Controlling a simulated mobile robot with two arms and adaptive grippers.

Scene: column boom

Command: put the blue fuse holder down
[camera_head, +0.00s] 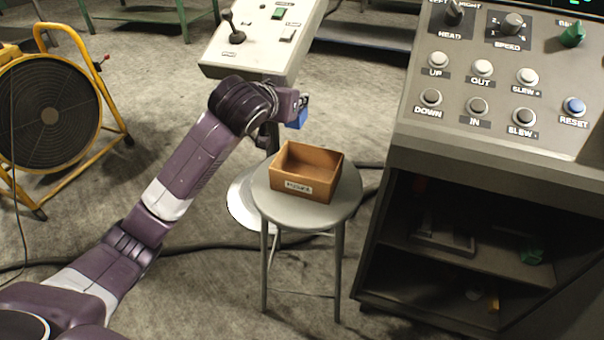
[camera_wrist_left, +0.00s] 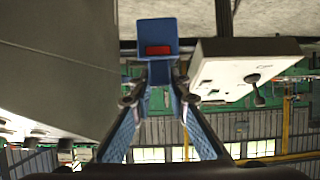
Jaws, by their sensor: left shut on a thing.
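The blue fuse holder (camera_head: 297,119) is in the jaws of my left gripper (camera_head: 303,103), in the air above and behind the open box in the head view. In the left wrist view the fuse holder (camera_wrist_left: 157,30) shows as a blue block with a red patch, between the fingertips of my left gripper (camera_wrist_left: 155,92). The gripper is shut on it. In the head view the wrist partly hides the gripper. My right gripper is in neither view.
A brown, labelled open box (camera_head: 290,187), which looks empty, stands on a round grey stool (camera_head: 345,200). A large button console (camera_head: 440,150) with shelves stands right. A white joystick panel (camera_head: 262,40) is behind, and a yellow-framed fan (camera_head: 45,110) is left.

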